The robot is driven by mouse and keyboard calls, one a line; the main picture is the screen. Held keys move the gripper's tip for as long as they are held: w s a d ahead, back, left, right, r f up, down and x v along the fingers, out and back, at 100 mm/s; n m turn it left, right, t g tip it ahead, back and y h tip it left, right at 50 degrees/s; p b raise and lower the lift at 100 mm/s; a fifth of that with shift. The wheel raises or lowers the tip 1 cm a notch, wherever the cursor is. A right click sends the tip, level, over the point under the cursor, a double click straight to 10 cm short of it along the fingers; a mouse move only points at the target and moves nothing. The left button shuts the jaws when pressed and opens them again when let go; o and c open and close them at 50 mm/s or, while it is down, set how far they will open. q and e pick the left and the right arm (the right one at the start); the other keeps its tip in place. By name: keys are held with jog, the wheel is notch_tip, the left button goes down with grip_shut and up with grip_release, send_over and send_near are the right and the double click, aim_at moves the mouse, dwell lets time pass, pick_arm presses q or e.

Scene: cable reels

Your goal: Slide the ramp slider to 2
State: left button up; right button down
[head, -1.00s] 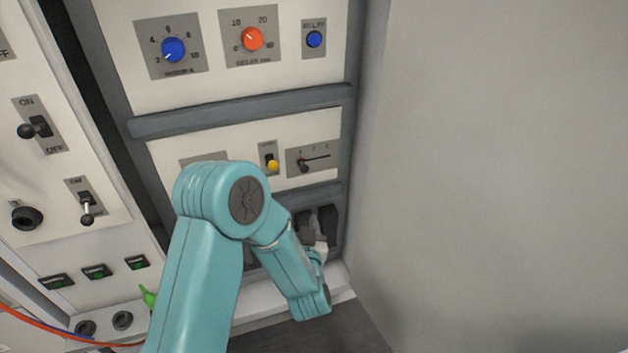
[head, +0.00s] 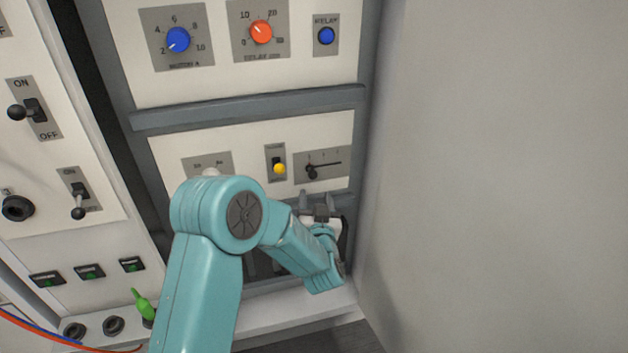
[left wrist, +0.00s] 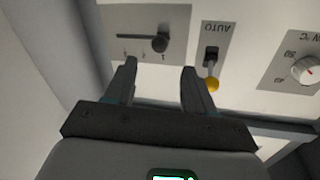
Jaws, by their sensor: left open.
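The ramp slider is a dark knob (head: 312,172) on a grey plate (head: 334,174) with a horizontal slot. The knob is at the left end of the slot, by the 1 mark. In the left wrist view, the picture is upside down and the knob (left wrist: 160,43) sits at the right end of the slot, by the 1. My left gripper (head: 316,201) is just below the plate, its fingers pointing up at the panel. In the left wrist view, its two fingers (left wrist: 159,68) are apart and empty, with the knob beyond the gap. No contact shows. My right gripper is not in view.
A yellow-tipped toggle (head: 279,169) is close to the left of the slider plate. A grey shelf edge (head: 250,107) runs above this panel. A plain grey wall (head: 500,170) stands to the right. A green object (head: 143,306) is on the lower ledge.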

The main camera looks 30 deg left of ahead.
aim_at(314, 178)
pick_arm(q)
jog(key=x, duration=0.8)
jog(key=shift+w, duration=0.1)
grip_shut()
